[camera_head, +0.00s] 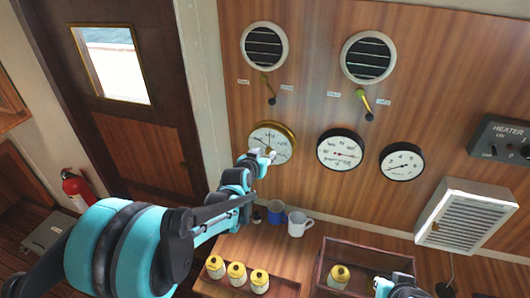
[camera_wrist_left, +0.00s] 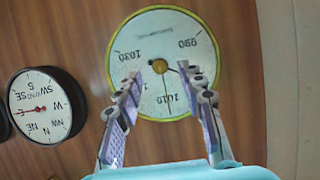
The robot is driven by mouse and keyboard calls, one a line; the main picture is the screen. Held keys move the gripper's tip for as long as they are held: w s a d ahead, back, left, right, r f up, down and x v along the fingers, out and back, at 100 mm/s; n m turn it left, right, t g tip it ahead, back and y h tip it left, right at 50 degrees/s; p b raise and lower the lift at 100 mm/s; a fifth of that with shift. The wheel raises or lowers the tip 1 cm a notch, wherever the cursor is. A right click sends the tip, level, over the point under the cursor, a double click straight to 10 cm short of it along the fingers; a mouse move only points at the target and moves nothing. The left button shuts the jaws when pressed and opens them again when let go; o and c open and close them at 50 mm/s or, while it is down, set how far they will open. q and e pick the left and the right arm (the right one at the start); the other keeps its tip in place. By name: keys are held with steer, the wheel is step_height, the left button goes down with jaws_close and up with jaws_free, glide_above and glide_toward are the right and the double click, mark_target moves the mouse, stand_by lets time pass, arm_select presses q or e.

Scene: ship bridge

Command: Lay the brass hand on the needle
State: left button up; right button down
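The brass-rimmed barometer (camera_head: 270,143) hangs on the wood wall at the left of a row of dials. In the left wrist view its white dial (camera_wrist_left: 150,40) reads 990, 1010 and 1030. A small brass knob (camera_wrist_left: 158,66) sits at its centre. A thin dark hand runs from the centre toward the 1010 mark, and a short dark piece points to the right finger; I cannot tell surely which is the brass hand. My left gripper (camera_wrist_left: 158,73) is open in front of the dial, its fingers on either side of the centre. My right gripper (camera_head: 395,288) shows only partly at the bottom edge.
Two more round dials (camera_head: 340,150) and (camera_head: 402,162) hang to the right. A blue mug (camera_head: 276,212) and a white mug (camera_head: 299,224) stand below, near trays with yellow-labelled jars (camera_head: 237,274). A heater panel (camera_head: 503,140) and vent box (camera_head: 466,215) are at the right.

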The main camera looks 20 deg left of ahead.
arm_select(q)
steer(key=shift+x, duration=1)
steer(key=shift+w, duration=0.15)
steer(key=shift+f, duration=0.1)
jaws_close()
steer(key=shift+a+f+n+h+b, duration=0.15)
steer(key=shift+a+n+h+b, duration=0.1)
steer(key=shift+n+h+b, duration=0.6)
steer(key=n+h+b, duration=0.1)
steer(key=n+b, duration=0.1)
steer(key=shift+a+n+b, duration=0.15)
steer(key=shift+n+b, duration=0.2)
steer(key=n+t+h+b, duration=0.1)
steer(key=n+h+b, duration=0.1)
steer(key=n+b, duration=0.1)
steer(key=shift+a+f+n+h+b, duration=0.1)
steer(key=shift+n+h+b, duration=0.15)
steer(key=shift+n+b, duration=0.15)
